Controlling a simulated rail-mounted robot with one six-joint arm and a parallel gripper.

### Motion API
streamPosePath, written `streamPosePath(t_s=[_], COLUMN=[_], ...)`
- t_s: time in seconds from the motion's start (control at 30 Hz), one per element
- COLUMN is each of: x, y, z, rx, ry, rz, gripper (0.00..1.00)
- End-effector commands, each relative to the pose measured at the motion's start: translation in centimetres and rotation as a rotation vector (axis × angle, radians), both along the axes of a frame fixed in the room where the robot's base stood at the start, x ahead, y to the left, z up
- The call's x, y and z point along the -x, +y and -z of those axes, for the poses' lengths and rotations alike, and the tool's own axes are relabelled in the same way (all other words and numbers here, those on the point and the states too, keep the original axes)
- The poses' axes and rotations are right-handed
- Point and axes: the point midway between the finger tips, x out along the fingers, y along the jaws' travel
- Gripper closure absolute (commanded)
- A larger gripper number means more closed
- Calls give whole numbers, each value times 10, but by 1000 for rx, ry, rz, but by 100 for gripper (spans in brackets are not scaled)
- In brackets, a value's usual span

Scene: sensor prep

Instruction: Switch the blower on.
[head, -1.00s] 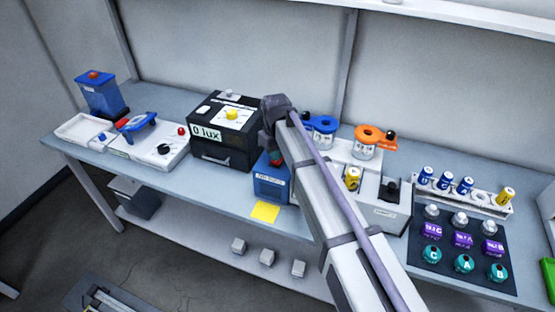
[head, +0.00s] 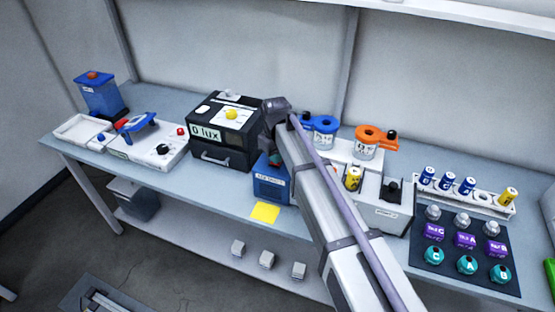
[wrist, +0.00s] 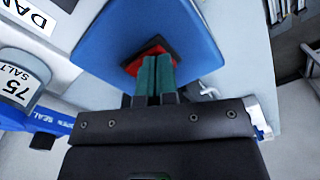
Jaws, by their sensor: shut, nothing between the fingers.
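A blue box (head: 270,188) with a white label stands at the front of the bench, right of the black lux box. The label is too small to read in the head view. In the wrist view the box's blue top (wrist: 105,50) carries a red, button-like part (wrist: 133,62). My gripper (wrist: 157,72) is shut and empty, its green fingertips over the red part and hiding most of it. I cannot tell whether they touch it. In the head view my gripper (head: 277,158) points down at this box, partly behind my arm. No label readable here names the blower.
The black box (head: 222,150) reading "0 lux" stands close left. A white device with a dial (head: 162,150) is farther left. Blue-ringed (head: 322,130) and orange-ringed (head: 368,143) jars stand right. A yellow note (head: 265,213) lies at the front edge.

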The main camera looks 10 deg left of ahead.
Motion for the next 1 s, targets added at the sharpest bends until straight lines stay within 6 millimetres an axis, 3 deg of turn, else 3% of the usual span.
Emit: streamPosePath(t_s=[0.27, 0.9, 1.0], x=[0, 0, 0], y=[0, 0, 0], z=[0, -67, -70], rx=[0, 0, 0], ry=[0, 0, 0], rz=[0, 0, 0], gripper=[100, 100, 100])
